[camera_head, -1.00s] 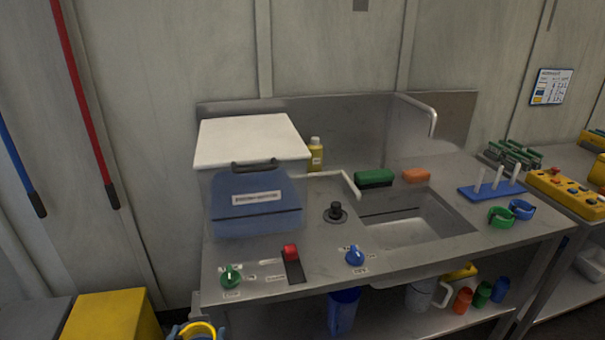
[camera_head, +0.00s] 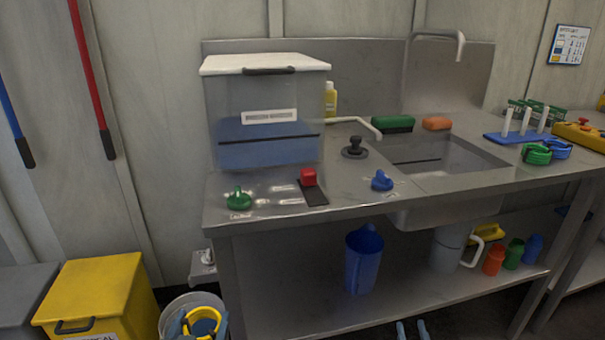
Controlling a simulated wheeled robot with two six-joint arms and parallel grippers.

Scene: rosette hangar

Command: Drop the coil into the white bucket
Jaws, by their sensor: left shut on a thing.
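A pale, round-rimmed bucket (camera_head: 176,306), which I take to be the white bucket, stands at the bottom left beside the bench. The yellow coil (camera_head: 203,314) shows at the bucket's opening. My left gripper (camera_head: 205,326) is shut on the coil, with bluish parts around it; most of it is cut off by the bottom edge. I cannot tell whether the coil is above the rim or partly inside. My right gripper (camera_head: 412,331) shows only two blue fingertips, apart and empty, at the bottom edge in front of the bench.
A yellow bin (camera_head: 100,290) stands left of the bucket, and the steel bench (camera_head: 350,205) is to its right. On the bench are a white-lidded clear box (camera_head: 265,110), a sink, knobs and green and blue coils (camera_head: 537,154). A blue jug (camera_head: 363,262) stands on the lower shelf.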

